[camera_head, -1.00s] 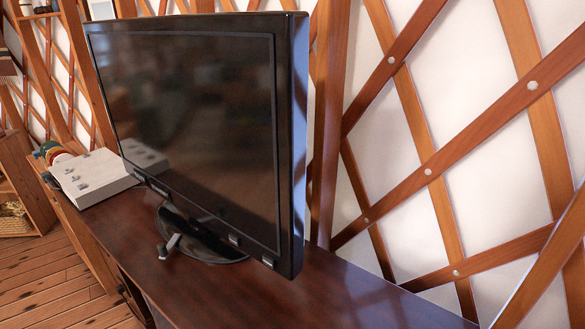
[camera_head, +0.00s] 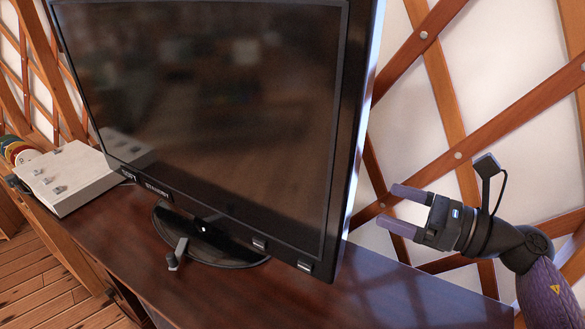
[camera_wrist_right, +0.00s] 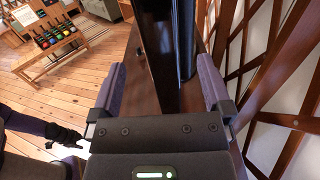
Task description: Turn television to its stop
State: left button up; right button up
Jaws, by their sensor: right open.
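The television (camera_head: 215,100) is a large black flat screen on a round dark stand (camera_head: 205,240), which rests on a brown wooden cabinet. In the head view my right gripper (camera_head: 398,208) is to the right of the screen's right edge, open, with its fingers pointing at it. In the right wrist view the open fingers (camera_wrist_right: 163,85) sit on either side of the television's dark edge (camera_wrist_right: 158,45). I cannot tell whether either finger touches it. My left gripper does not show clearly.
The cabinet top (camera_head: 375,295) is bare to the right of the stand. A white box-like device (camera_head: 65,178) lies on the cabinet at the left. A wooden lattice wall (camera_head: 450,100) stands close behind. In the right wrist view a low table (camera_wrist_right: 50,45) with colourful items stands on the floor.

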aim_at(353, 191)
jog(key=shift+w+a+r, duration=0.15)
jog(key=shift+w+a, duration=0.05)
jog(key=shift+a, duration=0.45)
jog(key=shift+w+a+r+p, duration=0.1)
jog(key=shift+p, duration=0.3)
jog(key=shift+r+p+x, duration=0.2)
jog(key=shift+p+x, duration=0.65)
jog(key=shift+x, duration=0.25)
jog(key=x, duration=0.2)
jog(key=p+x, duration=0.1)
jog(key=x, duration=0.2)
jog(key=shift+f, duration=0.25)
jog(key=shift+a, duration=0.2)
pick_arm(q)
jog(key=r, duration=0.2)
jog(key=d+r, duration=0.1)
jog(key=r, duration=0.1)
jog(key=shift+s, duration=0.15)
pick_arm(e)
jog(key=shift+w+f, duration=0.1)
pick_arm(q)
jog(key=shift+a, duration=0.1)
pick_arm(e)
grip_shut()
jog(key=shift+a, duration=0.1)
